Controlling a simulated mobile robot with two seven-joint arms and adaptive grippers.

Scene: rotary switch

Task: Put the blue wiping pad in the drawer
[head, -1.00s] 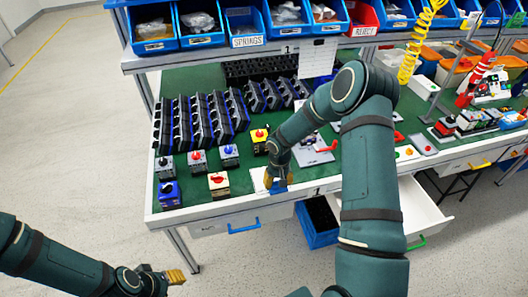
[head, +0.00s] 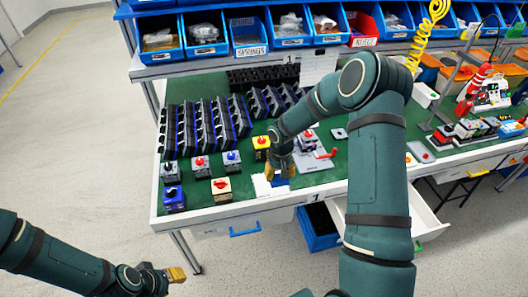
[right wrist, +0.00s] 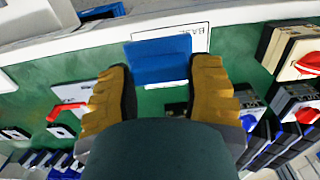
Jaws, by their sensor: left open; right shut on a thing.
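The blue wiping pad (right wrist: 161,62) is between the yellow fingers of my right gripper (right wrist: 162,80) in the right wrist view. It covers part of a white printed card (right wrist: 199,40) at the bench's front edge. In the head view my right gripper (head: 283,170) points down, with a little of the blue pad (head: 279,182) showing below it. I cannot tell whether the pad is clear of the bench. An open white drawer (head: 422,213) juts out right of my right forearm, which hides part of it. My left gripper (head: 170,275) is open and empty, away from the bench.
Rotary switches, including a yellow one (head: 262,143) and a blue one (head: 174,199), stand left of my right gripper. A shut drawer with a blue handle (head: 245,231) is below. A blue crate (head: 318,230) sits under the bench. Blue bins line the shelf above.

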